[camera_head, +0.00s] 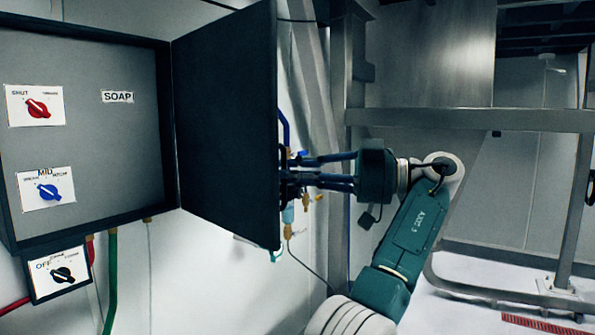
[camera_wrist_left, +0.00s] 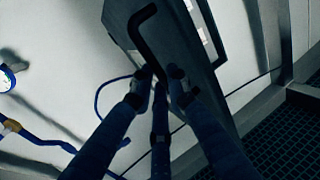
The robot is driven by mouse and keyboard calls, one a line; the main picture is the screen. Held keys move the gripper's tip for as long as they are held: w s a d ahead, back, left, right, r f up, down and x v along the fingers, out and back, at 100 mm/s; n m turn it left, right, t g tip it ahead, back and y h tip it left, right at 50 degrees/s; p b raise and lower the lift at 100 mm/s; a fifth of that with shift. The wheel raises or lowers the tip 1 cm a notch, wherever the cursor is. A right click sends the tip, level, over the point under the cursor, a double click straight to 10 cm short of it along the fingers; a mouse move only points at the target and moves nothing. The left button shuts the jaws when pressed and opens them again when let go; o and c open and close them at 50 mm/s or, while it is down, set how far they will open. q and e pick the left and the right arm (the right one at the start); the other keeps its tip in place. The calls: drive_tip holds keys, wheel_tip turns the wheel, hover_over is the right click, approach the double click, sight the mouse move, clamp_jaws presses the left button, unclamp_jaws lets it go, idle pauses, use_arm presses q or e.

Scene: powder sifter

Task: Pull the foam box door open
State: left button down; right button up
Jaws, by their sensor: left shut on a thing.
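The foam box (camera_head: 130,70) is a grey-lined cabinet at the left of the head view. Its dark door (camera_head: 225,110) stands swung wide open to the right of the box, hinged on the box's right edge. My left gripper (camera_head: 287,178) is at the door's far right edge, with its fingertips partly hidden there. In the left wrist view my left gripper (camera_wrist_left: 162,82) is shut on the black bent door handle (camera_wrist_left: 145,35), with fingers on both sides of its lower end. My right gripper is not in view.
Inside the box are a red knob (camera_head: 38,108), a blue knob (camera_head: 49,192) and a SOAP label (camera_head: 117,97). A black knob (camera_head: 63,274) sits below. Hoses hang under the box. A metal frame (camera_head: 470,119) stands to the right.

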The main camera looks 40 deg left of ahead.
use_arm(q)
drive_tip(key=shift+a+r, duration=0.2)
drive_tip(key=shift+a, duration=0.05)
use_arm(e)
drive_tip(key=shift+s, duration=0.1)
use_arm(q)
drive_tip(key=c, duration=1.9)
unclamp_jaws()
drive_tip(key=shift+o, duration=1.2)
drive_tip(key=shift+s+a+f, duration=0.1)
drive_tip(key=shift+s+a, duration=0.05)
drive_tip(key=shift+a, duration=0.15)
drive_tip(key=shift+s+a+f, duration=0.1)
drive_tip(key=shift+a, duration=0.1)
drive_tip(key=shift+d, duration=0.25)
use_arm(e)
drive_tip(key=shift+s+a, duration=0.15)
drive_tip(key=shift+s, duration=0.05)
use_arm(q)
drive_tip(key=shift+a, duration=0.1)
